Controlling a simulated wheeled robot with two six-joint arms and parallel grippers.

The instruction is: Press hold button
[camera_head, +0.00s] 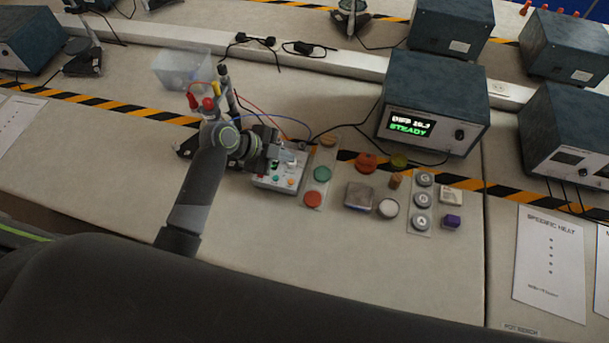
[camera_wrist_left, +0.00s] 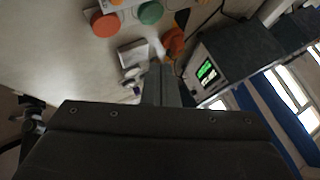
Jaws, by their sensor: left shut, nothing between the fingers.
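A small grey control box (camera_head: 262,182) with several coloured buttons stands on the bench at the middle. Its button labels are too small to read, so I cannot tell which one is hold. My left gripper (camera_head: 287,155) is over the back part of this box and hides some of its top. I cannot tell whether the fingers touch it. In the left wrist view the gripper's fingers (camera_wrist_left: 161,84) are together with nothing between them. My right gripper is out of view.
Right of the box are a green disc (camera_head: 322,174), a red disc (camera_head: 313,199), a grey block (camera_head: 358,195) and a white round piece (camera_head: 388,208). A meter (camera_head: 435,100) reading STEADY stands behind. A clear bin (camera_head: 181,68) and cables lie behind my left arm. The front bench is clear.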

